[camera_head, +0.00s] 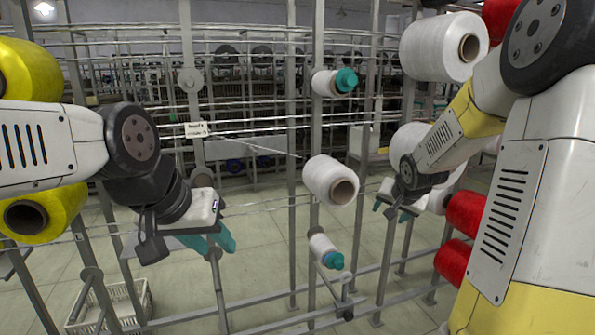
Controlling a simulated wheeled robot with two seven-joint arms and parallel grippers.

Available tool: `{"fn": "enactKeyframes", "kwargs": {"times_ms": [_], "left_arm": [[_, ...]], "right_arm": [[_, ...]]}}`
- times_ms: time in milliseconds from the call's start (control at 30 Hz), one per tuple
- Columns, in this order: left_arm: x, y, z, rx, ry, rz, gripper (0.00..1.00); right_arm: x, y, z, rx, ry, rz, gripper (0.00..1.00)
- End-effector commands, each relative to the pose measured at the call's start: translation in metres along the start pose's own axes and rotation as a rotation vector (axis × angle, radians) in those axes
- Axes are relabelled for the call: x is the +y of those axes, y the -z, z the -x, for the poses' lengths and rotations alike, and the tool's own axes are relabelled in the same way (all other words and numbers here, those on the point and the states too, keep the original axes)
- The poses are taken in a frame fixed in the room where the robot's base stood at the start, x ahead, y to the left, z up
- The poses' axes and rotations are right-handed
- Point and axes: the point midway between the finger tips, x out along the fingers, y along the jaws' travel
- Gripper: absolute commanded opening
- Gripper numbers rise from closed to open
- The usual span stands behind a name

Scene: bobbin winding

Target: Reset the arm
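My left gripper (209,242), with teal fingers, hangs at the left centre in front of the rack. Its fingers are apart with nothing seen between them. My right gripper (392,211) is farther right, beside the rack's white bobbins. Its teal fingers look apart and empty, though the arm hides part of it. A white bobbin (325,178) sits on the rack between the two grippers, touching neither. Smaller white bobbins with teal ends are above it (328,83) and below it (321,246).
The metal rack (291,150) has thin bars and posts around both arms. Yellow bobbins (28,72) are at the left, a large white bobbin (425,45) at the upper right, red bobbins (466,212) at the right. A white basket (140,300) stands on the floor, lower left.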

Motion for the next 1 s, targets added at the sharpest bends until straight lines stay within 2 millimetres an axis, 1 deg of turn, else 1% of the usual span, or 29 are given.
{"fn": "enactKeyframes", "kwargs": {"times_ms": [33, 67, 100, 167, 200, 267, 300, 367, 400, 500, 600, 700, 767, 1000], "left_arm": [[0.000, 0.000, 0.000, 0.000, 0.000, 0.000, 0.36], [0.000, 0.000, 0.000, 0.000, 0.000, 0.000, 0.36], [0.000, 0.000, 0.000, 0.000, 0.000, 0.000, 0.36], [0.000, 0.000, 0.000, 0.000, 0.000, 0.000, 0.36], [0.000, 0.000, 0.000, 0.000, 0.000, 0.000, 0.36], [0.000, 0.000, 0.000, 0.000, 0.000, 0.000, 0.36], [0.000, 0.000, 0.000, 0.000, 0.000, 0.000, 0.36], [0.000, 0.000, 0.000, 0.000, 0.000, 0.000, 0.36], [0.000, 0.000, 0.000, 0.000, 0.000, 0.000, 0.36], [0.000, 0.000, 0.000, 0.000, 0.000, 0.000, 0.36], [0.000, 0.000, 0.000, 0.000, 0.000, 0.000, 0.36], [0.000, 0.000, 0.000, 0.000, 0.000, 0.000, 0.36], [0.000, 0.000, 0.000, 0.000, 0.000, 0.000, 0.36], [0.000, 0.000, 0.000, 0.000, 0.000, 0.000, 0.36]], "right_arm": [[-0.008, -0.004, 0.031, 0.000, -0.005, 0.042, 0.59], [-0.010, -0.009, 0.046, -0.008, -0.010, 0.065, 0.59], [-0.014, -0.017, 0.066, -0.017, -0.013, 0.096, 0.59], [-0.018, -0.030, 0.095, -0.037, -0.013, 0.143, 0.59], [-0.020, -0.041, 0.114, -0.051, -0.010, 0.173, 0.59], [-0.022, -0.058, 0.141, -0.073, 0.002, 0.217, 0.59], [-0.024, -0.071, 0.158, -0.091, 0.013, 0.249, 0.59], [-0.025, -0.092, 0.182, -0.116, 0.036, 0.295, 0.59], [-0.026, -0.105, 0.196, -0.133, 0.053, 0.324, 0.59], [-0.025, -0.136, 0.225, -0.171, 0.098, 0.390, 0.59], [-0.024, -0.159, 0.243, -0.199, 0.137, 0.441, 0.59], [-0.024, -0.172, 0.253, -0.214, 0.162, 0.470, 0.59], [-0.023, -0.176, 0.256, -0.221, 0.168, 0.479, 0.59], [-0.023, -0.176, 0.256, -0.222, 0.169, 0.480, 0.59]]}}
